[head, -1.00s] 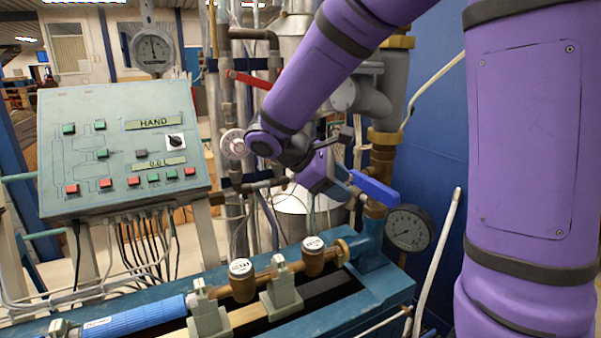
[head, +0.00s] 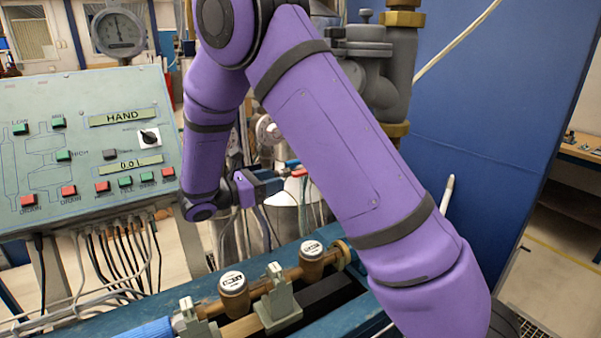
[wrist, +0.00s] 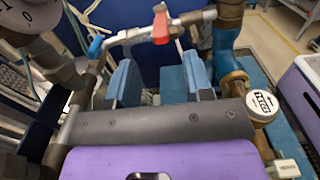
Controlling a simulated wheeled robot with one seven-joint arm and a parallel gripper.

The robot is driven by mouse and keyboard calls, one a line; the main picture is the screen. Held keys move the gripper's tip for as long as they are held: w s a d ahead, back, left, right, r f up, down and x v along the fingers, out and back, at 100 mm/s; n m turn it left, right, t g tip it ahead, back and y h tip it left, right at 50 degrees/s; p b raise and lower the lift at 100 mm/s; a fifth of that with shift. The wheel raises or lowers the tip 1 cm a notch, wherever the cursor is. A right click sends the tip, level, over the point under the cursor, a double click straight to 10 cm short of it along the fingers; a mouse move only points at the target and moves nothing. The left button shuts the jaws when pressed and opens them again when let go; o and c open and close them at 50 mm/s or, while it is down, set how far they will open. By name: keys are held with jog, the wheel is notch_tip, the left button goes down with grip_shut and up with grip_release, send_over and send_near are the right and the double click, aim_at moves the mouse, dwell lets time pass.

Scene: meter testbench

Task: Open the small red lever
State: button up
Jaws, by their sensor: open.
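The small red lever (wrist: 160,26) sits on a horizontal grey pipe at the top middle of the wrist view. In the head view a small red piece of it (head: 299,173) shows just right of my gripper (head: 284,180). In the wrist view my gripper (wrist: 158,68) has its two blue fingers spread apart with nothing between them. The lever lies beyond the fingertips, roughly in line with the gap. I see no contact with it. My arm hides part of the pipework around the lever in the head view.
A blue handle (wrist: 95,46) is on the pipe left of the lever. A brass water meter (wrist: 262,104) is close at right; two meters (head: 233,284) line the bench below my gripper. The control panel (head: 85,140) stands at left. A blue wall (head: 490,110) is behind.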

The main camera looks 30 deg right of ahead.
aim_at(292, 175)
jog(key=d, duration=0.9)
jog(key=shift+s, duration=0.1)
grip_shut()
